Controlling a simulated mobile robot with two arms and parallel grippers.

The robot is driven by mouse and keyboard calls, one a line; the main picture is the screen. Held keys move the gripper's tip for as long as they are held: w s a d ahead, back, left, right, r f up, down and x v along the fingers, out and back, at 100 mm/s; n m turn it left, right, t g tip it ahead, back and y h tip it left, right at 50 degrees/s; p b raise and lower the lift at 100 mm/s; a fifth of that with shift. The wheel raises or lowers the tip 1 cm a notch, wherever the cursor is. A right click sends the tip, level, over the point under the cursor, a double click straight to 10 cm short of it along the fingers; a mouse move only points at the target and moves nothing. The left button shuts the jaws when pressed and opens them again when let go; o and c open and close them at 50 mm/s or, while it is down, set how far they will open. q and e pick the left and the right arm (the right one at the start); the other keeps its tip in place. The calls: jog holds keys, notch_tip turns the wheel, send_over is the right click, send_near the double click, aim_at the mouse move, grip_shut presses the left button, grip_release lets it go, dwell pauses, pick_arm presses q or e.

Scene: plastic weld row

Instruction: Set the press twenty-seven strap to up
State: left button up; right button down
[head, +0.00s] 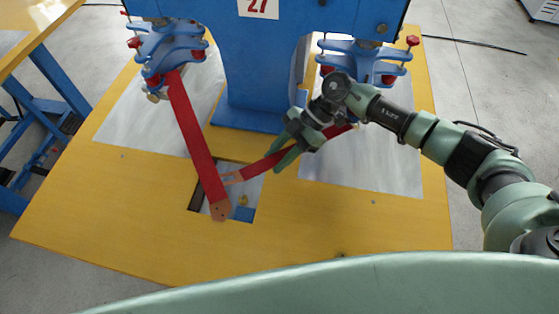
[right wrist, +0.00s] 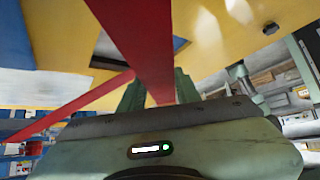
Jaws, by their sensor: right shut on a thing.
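The blue press (head: 262,70) carries a plate marked 27. One long red strap (head: 195,140) runs down from its left clamp to an opening in the yellow table, ending in a copper-coloured tip. A second red strap (head: 258,167) slants from the right side toward that opening, its pale forked end close to the first strap. My right gripper (head: 281,153) is shut on the second strap, partly hiding it. In the right wrist view a red strap (right wrist: 148,45) passes between the gripper fingers (right wrist: 158,92), and another red strap crosses at left. My left gripper is out of view.
The yellow table (head: 110,215) has grey metal plates (head: 360,170) on both sides and a rectangular opening (head: 245,200) at centre. Blue clamps with red knobs (head: 413,40) hang at left and right. The front of the table is clear.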

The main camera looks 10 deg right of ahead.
aim_at(278, 158)
jog(key=shift+r, duration=0.2)
jog(key=c, duration=1)
grip_release()
notch_tip(278, 158, up, 20)
jog(key=b, duration=0.2)
jog(key=shift+b, duration=0.35)
jog(key=shift+f, duration=0.1)
